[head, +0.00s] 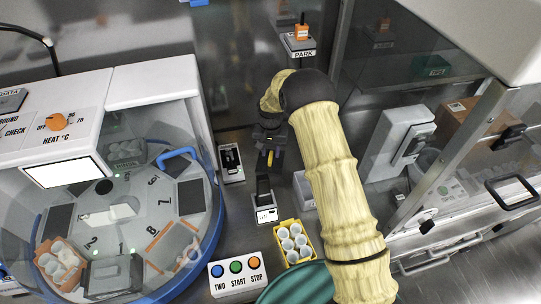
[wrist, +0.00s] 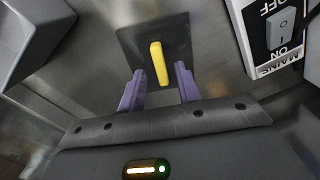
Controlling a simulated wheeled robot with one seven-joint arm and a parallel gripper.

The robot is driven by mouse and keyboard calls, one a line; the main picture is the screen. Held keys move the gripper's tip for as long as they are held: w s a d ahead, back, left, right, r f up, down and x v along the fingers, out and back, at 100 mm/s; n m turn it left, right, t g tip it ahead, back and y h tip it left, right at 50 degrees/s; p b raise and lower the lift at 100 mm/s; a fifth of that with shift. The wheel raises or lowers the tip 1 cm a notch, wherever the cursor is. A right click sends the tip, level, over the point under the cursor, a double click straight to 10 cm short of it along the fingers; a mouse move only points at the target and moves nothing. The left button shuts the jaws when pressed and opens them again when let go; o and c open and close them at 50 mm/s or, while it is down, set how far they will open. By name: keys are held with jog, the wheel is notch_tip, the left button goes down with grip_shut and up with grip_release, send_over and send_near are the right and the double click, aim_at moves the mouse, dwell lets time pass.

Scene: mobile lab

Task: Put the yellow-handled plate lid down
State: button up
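The plate lid (wrist: 176,30) is a dark square with a yellow handle (wrist: 159,63); in the wrist view it lies flat on the metal surface, just beyond my fingertips. My gripper (wrist: 160,84) is open, with one purple finger on each side of the handle's near end and a gap to both. I cannot tell how deep the fingers reach around the handle. In the head view my gripper (head: 270,150) points down at the bench behind the centre, with a bit of yellow showing by it; most of the lid is hidden there.
A mains switch (wrist: 283,25) stands close on the right in the wrist view, and left of my gripper in the head view (head: 231,160). A grey block (wrist: 35,30) is at the left. A labelled stand (head: 265,212), yellow rack (head: 293,240) and round machine (head: 215,225) are nearby.

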aim_at(271, 157)
notch_tip(271, 157, up, 10)
jog(key=b, duration=0.1)
jog(key=shift+f+b, duration=0.25)
jog(key=shift+b, duration=0.05)
dwell(0.4)
jog(key=s+d+r+t, duration=0.1)
jog(key=s+d+r, duration=0.7)
jog(key=s+d, duration=0.7)
jog(key=s, duration=0.4)
jog(key=s+d+n+t, duration=0.1)
jog(key=s+d, duration=0.1)
jog(key=s, duration=0.6)
jog(key=shift+d+r+t, duration=0.3)
jog(key=shift+d+r, duration=0.1)
jog(key=shift+s, duration=0.1)
